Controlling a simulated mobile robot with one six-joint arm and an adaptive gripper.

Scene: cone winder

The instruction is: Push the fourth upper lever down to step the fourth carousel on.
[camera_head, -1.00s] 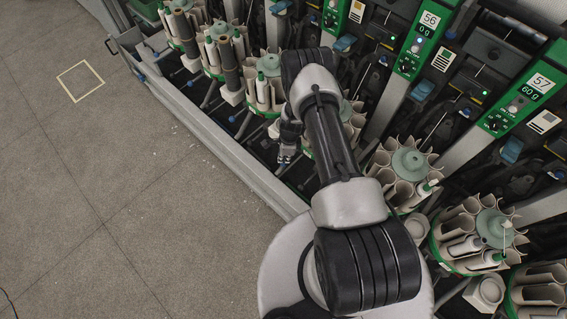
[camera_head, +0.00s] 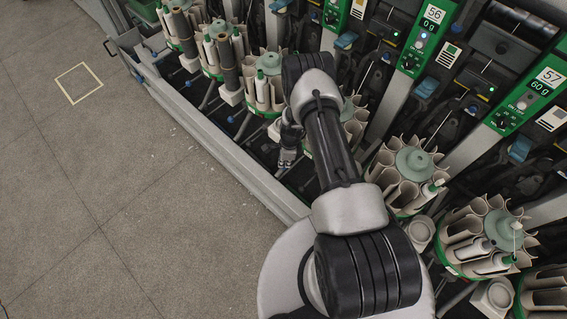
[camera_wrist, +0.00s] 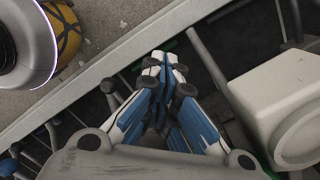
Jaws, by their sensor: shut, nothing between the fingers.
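My gripper (camera_head: 287,158) is at the machine's front, low beside the row of carousels and partly behind my own arm. In the wrist view my gripper (camera_wrist: 165,65) is shut and empty, its blue and white fingers together, over the dark space behind the grey front rail. Carousels with beige pockets line the machine; one carousel (camera_head: 262,92) stands just left of my arm, and another (camera_head: 352,125) is partly hidden behind it. A carousel (camera_head: 408,172) is right of the arm. I cannot make out the fourth upper lever; levers near my gripper are small or hidden.
The grey front rail (camera_head: 235,160) runs diagonally along the machine. A white block (camera_wrist: 285,105) is right of the fingers in the wrist view. Green panels marked 56 (camera_head: 425,38) and 57 (camera_head: 530,95) are at the right. Open floor (camera_head: 100,200) is at the left.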

